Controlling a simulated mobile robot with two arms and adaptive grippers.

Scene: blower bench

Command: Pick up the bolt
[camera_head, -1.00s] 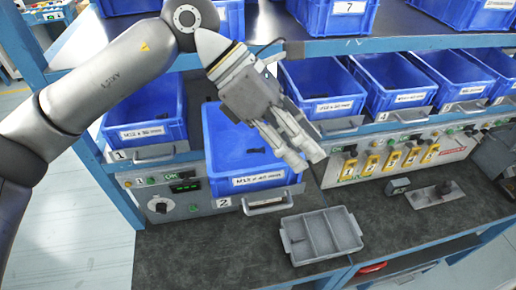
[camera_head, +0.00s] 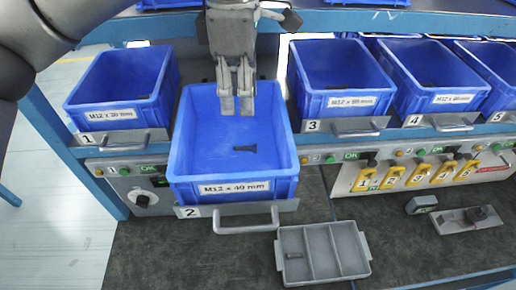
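A dark bolt (camera_head: 244,148) lies on the floor of the blue bin labelled M12 x 40 mm (camera_head: 235,187), above the number 2 plate. My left gripper (camera_head: 236,110) points down over the back part of this bin, above and behind the bolt in the picture. Its two fingers are a little apart with an empty gap between them, and it does not touch the bolt. My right gripper is out of view.
Blue bins 1 (camera_head: 122,103) and 3 (camera_head: 343,97) flank bin 2, and more bins stand to the right. A grey divided tray (camera_head: 322,252) with a small dark item in its left compartment sits on the dark bench. A shelf edge (camera_head: 330,24) runs behind the gripper.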

